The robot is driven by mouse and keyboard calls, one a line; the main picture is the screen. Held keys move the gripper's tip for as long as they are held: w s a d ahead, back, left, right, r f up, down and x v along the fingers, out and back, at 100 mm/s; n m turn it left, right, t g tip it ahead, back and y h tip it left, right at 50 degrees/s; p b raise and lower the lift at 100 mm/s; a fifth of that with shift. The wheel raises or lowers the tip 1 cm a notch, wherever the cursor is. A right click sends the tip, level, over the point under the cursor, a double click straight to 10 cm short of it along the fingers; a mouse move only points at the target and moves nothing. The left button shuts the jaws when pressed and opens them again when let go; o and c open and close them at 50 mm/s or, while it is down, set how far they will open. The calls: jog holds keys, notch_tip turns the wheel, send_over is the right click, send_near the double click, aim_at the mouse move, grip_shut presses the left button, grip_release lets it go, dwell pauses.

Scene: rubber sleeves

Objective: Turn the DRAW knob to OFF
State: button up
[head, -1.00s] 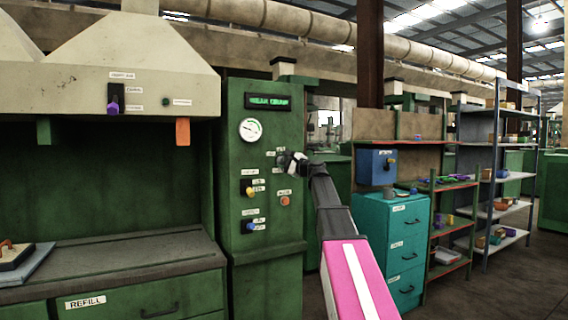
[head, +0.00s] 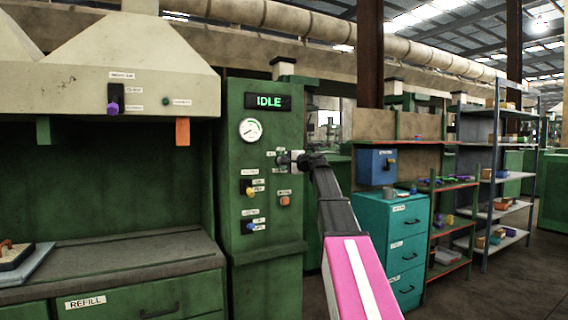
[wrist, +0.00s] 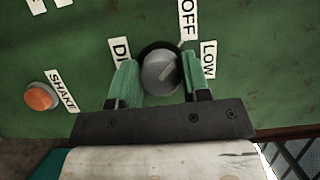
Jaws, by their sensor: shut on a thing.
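The DRAW knob (wrist: 160,72) is a round grey knob on a dark base on the green panel. In the wrist view a pale mark at its upper right edge lies toward the OFF label (wrist: 188,18). The LOW label (wrist: 209,60) is to its right, and a label starting with D (wrist: 119,50) is partly hidden at its left. My gripper (wrist: 160,84) is shut on the knob, one green pad on each side. In the head view my gripper (head: 290,158) is at the panel and largely hides the knob. The display (head: 268,101) reads IDLE.
An orange SHAKE button (wrist: 39,96) is left of my gripper in the wrist view. Below the knob in the head view are a yellow knob (head: 248,190) and a blue knob (head: 250,227). A round gauge (head: 250,130) sits above. A teal drawer cabinet (head: 390,245) stands at right.

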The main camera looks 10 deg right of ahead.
jog(key=o, duration=0.9)
jog(key=shift+c, duration=0.2)
jog(key=shift+s, duration=0.15)
jog(key=v, duration=1)
jog(key=shift+s+d, duration=0.2)
jog(key=shift+d, duration=0.1)
jog(key=s+a+f+n+g+h, duration=0.1)
jog(key=s+a+f+g+h, duration=0.1)
jog(key=f, duration=1)
jog(key=s+a+f+n+g+h, duration=0.1)
jog(key=s+a+f+g, duration=0.1)
jog(key=f, duration=1)
jog(key=s+a+f+n+g+h, duration=0.2)
jog(key=a+f, duration=0.1)
jog(key=f, duration=0.9)
jog(key=s+f+n+g+h, duration=0.3)
jog(key=s+f+g, duration=0.1)
jog(key=s+f, duration=0.7)
jog(key=s+f+n+g+h, duration=0.2)
jog(key=s+f+g+h, duration=0.1)
jog(key=s+f, duration=0.9)
notch_tip(320, 180, down, 6)
jog(key=shift+r+n+g+h, duration=0.15)
jog(key=shift+n+g+h, duration=0.15)
jog(key=shift+n+g, duration=0.1)
